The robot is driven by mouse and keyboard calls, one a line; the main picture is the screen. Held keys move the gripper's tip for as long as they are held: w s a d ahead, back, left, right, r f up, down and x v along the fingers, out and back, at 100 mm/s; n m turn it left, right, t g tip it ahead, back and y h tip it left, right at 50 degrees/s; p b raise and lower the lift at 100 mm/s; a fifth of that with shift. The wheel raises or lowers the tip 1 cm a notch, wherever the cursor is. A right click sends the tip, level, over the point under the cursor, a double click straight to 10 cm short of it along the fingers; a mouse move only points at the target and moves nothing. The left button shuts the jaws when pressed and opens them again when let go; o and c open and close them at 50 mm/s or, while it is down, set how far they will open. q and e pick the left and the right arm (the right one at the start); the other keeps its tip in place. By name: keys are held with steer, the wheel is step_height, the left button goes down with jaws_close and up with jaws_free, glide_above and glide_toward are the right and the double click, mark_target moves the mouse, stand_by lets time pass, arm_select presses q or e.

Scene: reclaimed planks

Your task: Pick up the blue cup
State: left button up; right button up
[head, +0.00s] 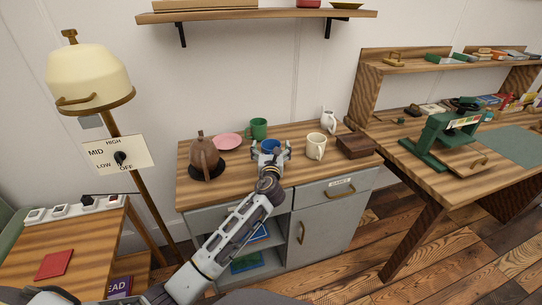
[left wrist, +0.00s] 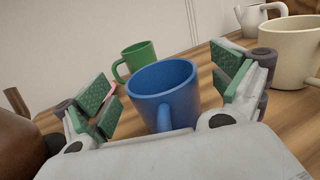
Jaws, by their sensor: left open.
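The blue cup (head: 270,145) stands upright on the wooden top of the grey cabinet (head: 230,170). My left gripper (head: 271,151) is at the cup, open. In the left wrist view the blue cup (left wrist: 165,88) sits between the two spread green-padded fingers of my left gripper (left wrist: 165,95), its handle facing the camera. Gaps show between the cup and both fingers. The lower part of the cup is hidden behind the gripper's body. My right gripper is in neither view.
A green cup (head: 258,128) stands behind left, and a cream mug (head: 316,147) to the right. A brown teapot (head: 204,158), pink plate (head: 227,141), white pitcher (head: 328,120) and wooden box (head: 355,145) share the top. A shelf (head: 260,15) hangs above.

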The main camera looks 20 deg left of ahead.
arm_select(q)
steer(key=c, duration=1.3)
steer(key=shift+r, duration=0.2)
